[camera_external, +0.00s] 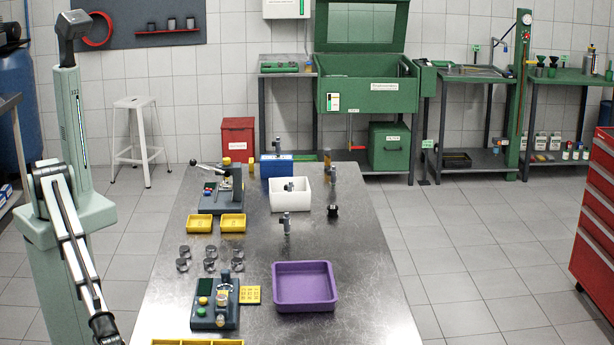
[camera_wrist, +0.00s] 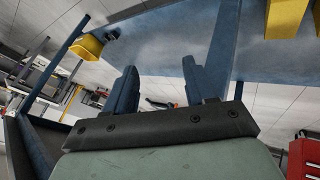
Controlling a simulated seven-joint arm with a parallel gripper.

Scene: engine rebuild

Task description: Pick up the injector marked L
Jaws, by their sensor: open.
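Several grey, injector-like parts show in the external view. One (camera_external: 286,222) stands upright on the bare metal table, behind the purple tray. Another (camera_external: 333,174) stands farther back, right of the white bin, and one (camera_external: 290,186) is at the white bin. A further one (camera_external: 277,146) is at the blue box. No letter on any of them is readable, so I cannot tell which is marked L. My gripper (camera_wrist: 159,84) shows two dark fingers spread apart with nothing between them in the wrist view. It is well away from the injectors, and no injector is recognisable in that view.
The metal table (camera_external: 365,285) holds a purple tray (camera_external: 304,307), a white bin (camera_external: 287,207), a blue box (camera_external: 268,170) and yellow trays (camera_external: 200,223). Dark cylindrical parts (camera_external: 210,253) and two bench fixtures (camera_external: 209,322) stand on the left. The right front of the table is clear.

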